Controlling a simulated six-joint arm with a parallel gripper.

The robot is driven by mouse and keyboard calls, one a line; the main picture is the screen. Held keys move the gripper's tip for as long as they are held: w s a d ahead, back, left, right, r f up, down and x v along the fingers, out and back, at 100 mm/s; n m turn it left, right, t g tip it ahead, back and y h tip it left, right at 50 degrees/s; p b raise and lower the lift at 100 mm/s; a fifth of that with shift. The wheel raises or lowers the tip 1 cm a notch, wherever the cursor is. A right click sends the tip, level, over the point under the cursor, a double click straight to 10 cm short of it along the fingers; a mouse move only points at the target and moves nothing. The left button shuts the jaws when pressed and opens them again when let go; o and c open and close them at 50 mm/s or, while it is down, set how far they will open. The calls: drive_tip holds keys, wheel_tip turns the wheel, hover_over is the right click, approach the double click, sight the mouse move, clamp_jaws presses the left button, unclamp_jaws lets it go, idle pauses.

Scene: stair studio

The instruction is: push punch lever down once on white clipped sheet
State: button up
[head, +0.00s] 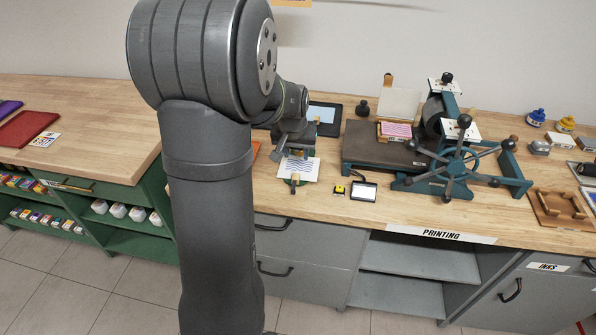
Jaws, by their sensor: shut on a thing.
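The white sheet (304,170) with blue wavy lines shows in the head view just in front of my gripper, near the bench's front edge. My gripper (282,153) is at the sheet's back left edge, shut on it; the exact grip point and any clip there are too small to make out. Whether the sheet's edge lies inside the punch cannot be told.
A yellow-and-black item (340,190) and a white-topped pad (364,191) lie right of the sheet. A printing press (455,150) with a spoked wheel fills the right. A dark tablet (326,117) stands behind. My arm hides the bench to the left.

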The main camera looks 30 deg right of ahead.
drive_tip(key=shift+s+a+f, duration=0.25)
drive_tip(key=shift+s+f, duration=0.05)
drive_tip(key=shift+f, duration=0.3)
drive_tip(key=shift+c, duration=0.7)
drive_tip(key=shift+f, duration=0.2)
clamp_jaws()
drive_tip(key=shift+s+a+f, duration=0.2)
drive_tip(key=shift+a+f, duration=0.05)
drive_tip(key=shift+f, duration=0.25)
drive_tip(key=shift+s+a+f, duration=0.4)
drive_tip(key=shift+s+a, duration=0.45)
drive_tip(key=shift+s+a+f, duration=0.35)
drive_tip(key=shift+s+a, duration=0.45)
drive_tip(key=shift+f, duration=0.55)
drive_tip(key=shift+r, duration=0.1)
drive_tip(key=shift+r, duration=0.45)
